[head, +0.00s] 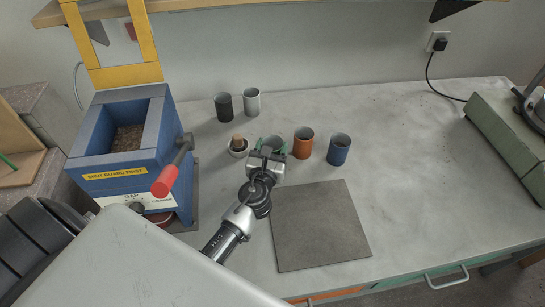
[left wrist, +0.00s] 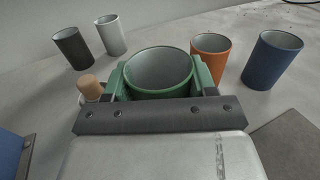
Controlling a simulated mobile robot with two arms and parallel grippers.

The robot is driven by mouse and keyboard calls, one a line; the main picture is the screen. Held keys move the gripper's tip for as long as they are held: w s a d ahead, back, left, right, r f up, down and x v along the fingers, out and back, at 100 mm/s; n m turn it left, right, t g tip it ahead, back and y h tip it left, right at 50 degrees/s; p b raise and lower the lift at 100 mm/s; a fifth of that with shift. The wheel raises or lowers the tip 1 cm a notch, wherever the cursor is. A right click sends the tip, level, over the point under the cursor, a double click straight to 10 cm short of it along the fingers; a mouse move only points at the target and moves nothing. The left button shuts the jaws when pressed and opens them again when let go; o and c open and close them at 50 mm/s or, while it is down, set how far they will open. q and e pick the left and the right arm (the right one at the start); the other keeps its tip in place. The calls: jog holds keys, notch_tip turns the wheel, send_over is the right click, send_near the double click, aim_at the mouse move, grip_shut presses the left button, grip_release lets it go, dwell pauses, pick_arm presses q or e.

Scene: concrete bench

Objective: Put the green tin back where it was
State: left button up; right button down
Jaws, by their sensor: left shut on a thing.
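The green tin (head: 272,142) is an open-topped cylinder. My left gripper (head: 268,153) is shut on it, and the left wrist view shows the tin (left wrist: 158,72) upright between the two fingers (left wrist: 160,84). Its lower part is hidden by the gripper, so I cannot tell whether it touches the bench. The orange tin (head: 303,143) stands just to its right and the blue tin (head: 339,150) further right. The black tin (head: 224,107) and the light grey tin (head: 251,101) stand behind to the left. My right gripper is not in view.
A small white pot with a brown stopper (head: 238,142) stands close left of the gripper. A blue machine with a red-handled lever (head: 165,181) stands at the left. A dark square mat (head: 320,225) lies in front, bare. The bench to the right (head: 410,150) is clear.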

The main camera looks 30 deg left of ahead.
pick_arm(q)
jog(key=shift+f+b, duration=0.6)
jog(key=shift+f, duration=1)
jog(key=shift+f, duration=0.2)
jog(key=o, duration=1.1)
jog(key=shift+c, duration=0.2)
jog(key=shift+r, duration=0.1)
jog(key=shift+r, duration=0.15)
jog(key=b+v, duration=0.2)
jog(key=v, duration=0.9)
jog(key=shift+s+d, duration=0.25)
jog(key=shift+s, duration=0.25)
